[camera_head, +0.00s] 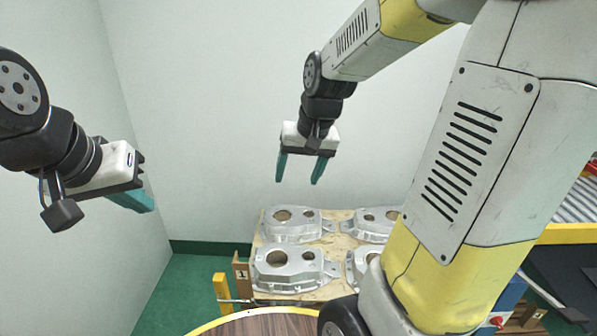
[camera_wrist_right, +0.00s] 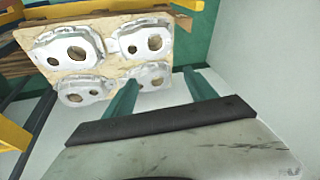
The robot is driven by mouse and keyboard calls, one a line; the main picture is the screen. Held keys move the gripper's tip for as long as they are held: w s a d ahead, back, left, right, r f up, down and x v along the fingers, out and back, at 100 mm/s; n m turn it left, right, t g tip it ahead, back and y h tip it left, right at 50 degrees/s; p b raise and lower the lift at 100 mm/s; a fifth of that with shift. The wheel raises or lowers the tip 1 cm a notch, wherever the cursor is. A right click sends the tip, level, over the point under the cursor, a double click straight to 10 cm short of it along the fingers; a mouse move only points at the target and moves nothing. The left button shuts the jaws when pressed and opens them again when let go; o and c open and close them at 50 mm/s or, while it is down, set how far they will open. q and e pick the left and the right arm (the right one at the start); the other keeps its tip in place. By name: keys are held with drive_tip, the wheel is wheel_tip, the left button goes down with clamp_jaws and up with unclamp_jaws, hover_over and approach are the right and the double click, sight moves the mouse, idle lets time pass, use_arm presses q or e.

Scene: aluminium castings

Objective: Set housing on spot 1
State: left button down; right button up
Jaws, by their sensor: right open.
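Several silver cast housings sit in two rows on a pale wooden board (camera_head: 329,243). The back left housing (camera_head: 290,224) and front left housing (camera_head: 287,268) show clearly in the head view; the front right one (camera_head: 361,264) is partly hidden by my right arm. My right gripper (camera_head: 300,181) is open and empty, above and behind the board. My left gripper (camera_head: 150,205) hangs empty at the left, away from the housings; its fingers overlap, so their gap is hidden. Spot 1 is not clearly identifiable.
A round brown tabletop (camera_head: 262,326) with a yellow rim is at the bottom. A roller conveyor (camera_head: 574,207) is at the right. The left floor is clear.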

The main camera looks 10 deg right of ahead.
drive_tip(key=s+r+n+t, duration=0.1)
drive_tip(key=s+r+t, duration=0.1)
drive_tip(key=s+r, duration=0.5)
drive_tip(key=s, duration=0.6)
drive_tip(key=shift+s+a+n+t, duration=0.15)
drive_tip(key=shift+a+n+t, duration=0.15)
drive_tip(key=shift+a+n, duration=0.1)
